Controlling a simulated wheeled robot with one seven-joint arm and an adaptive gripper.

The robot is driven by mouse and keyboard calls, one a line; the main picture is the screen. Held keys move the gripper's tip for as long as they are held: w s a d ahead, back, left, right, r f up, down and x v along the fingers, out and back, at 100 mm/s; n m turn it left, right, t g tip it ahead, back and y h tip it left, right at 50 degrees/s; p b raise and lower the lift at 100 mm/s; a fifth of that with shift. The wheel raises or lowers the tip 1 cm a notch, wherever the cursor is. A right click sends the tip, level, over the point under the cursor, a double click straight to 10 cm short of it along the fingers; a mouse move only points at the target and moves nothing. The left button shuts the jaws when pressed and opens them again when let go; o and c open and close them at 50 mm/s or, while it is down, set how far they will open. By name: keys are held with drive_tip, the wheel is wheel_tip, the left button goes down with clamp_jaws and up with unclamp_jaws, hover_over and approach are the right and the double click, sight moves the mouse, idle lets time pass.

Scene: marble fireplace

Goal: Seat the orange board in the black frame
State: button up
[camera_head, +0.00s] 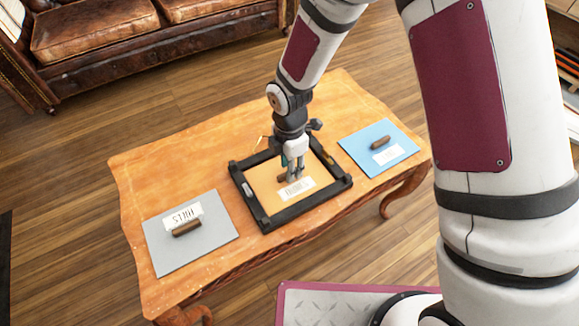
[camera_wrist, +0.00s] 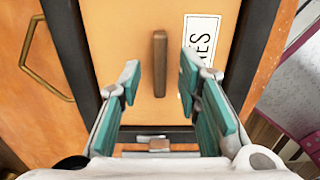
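The orange board (camera_head: 262,184) lies inside the black frame (camera_head: 241,193) on the table, with a white label facing up. I cannot tell whether it sits fully flush. The wrist view shows the board (camera_wrist: 115,30) with black frame sides (camera_wrist: 68,35) left and right of it. The board's brown handle (camera_wrist: 160,62) stands up from its middle. My gripper (camera_head: 293,168) is just above the board at the handle. In the wrist view its teal fingertips (camera_wrist: 160,75) are spread to either side of the handle, with gaps on both sides.
The wooden table (camera_head: 150,180) also holds a grey board (camera_head: 215,236) at the left and a blue board (camera_head: 357,147) at the right, each with a brown handle. Bare tabletop lies around the frame. A leather sofa (camera_head: 95,35) stands behind.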

wheel_tip(320, 180, up, 11)
drive_tip(key=p, duration=0.3)
drive_tip(key=shift+f, duration=0.1)
drive_tip(key=s+d+r+m+h, duration=0.1)
drive_tip(key=s+d+r+m, duration=0.45)
drive_tip(key=d+r, duration=0.3)
drive_tip(key=s+d+r+m, duration=0.4)
drive_tip(key=d+r+m, duration=0.3)
drive_tip(key=r, duration=0.3)
drive_tip(key=s+d+r+m, duration=0.2)
drive_tip(key=s+m, duration=0.4)
drive_tip(key=s, duration=0.4)
drive_tip(key=s+d+r+m+y, duration=0.1)
drive_tip(key=s+d+r+m, duration=0.2)
drive_tip(key=s+m, duration=0.3)
drive_tip(key=s+d, duration=0.1)
drive_tip(key=s, duration=0.2)
drive_tip(key=shift+s+d+r, duration=0.15)
drive_tip(key=shift+s+r, duration=0.15)
drive_tip(key=shift+s, duration=0.05)
